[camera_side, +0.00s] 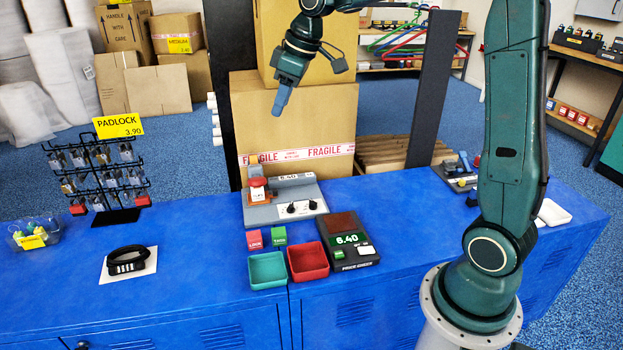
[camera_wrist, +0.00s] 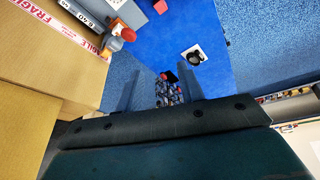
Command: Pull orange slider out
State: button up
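A grey device (camera_side: 295,208) with dark knobs on its front panel stands on the blue bench below the big carton. The orange slider (camera_side: 258,196) is at its left end, beneath a red cap (camera_side: 257,182). In the wrist view the orange part (camera_wrist: 128,34) shows small at upper left, beside the grey device (camera_wrist: 84,14). My gripper (camera_side: 282,98) hangs well above the device, in front of the cartons, touching nothing. In the wrist view the two fingers of my gripper (camera_wrist: 158,72) are spread apart with nothing between them.
Tall cartons (camera_side: 295,125) stand close behind the device. In front are a teal tray (camera_side: 267,285), a red tray (camera_side: 325,277) and a price checker (camera_side: 350,262). A padlock rack (camera_side: 105,172) and a black lock on white card (camera_side: 128,262) are left. Bench between rack and device is clear.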

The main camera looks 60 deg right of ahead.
jog(key=w+d+f+n+y, duration=0.1)
jog(key=w+d+f+n, duration=0.1)
jog(key=w+d+f, duration=0.9)
jog(key=w+d+f+n, duration=0.1)
jog(key=d+f, duration=0.4)
jog(key=f, duration=0.2)
jog(key=w+d+f+n+y, duration=0.1)
jog(key=d+f, duration=0.3)
jog(key=f, duration=0.3)
jog(key=shift+d+f+g, duration=0.4)
jog(key=x, duration=1.3)
jog(key=shift+a+f, duration=0.15)
jog(key=shift+f, duration=0.2)
grip_shut()
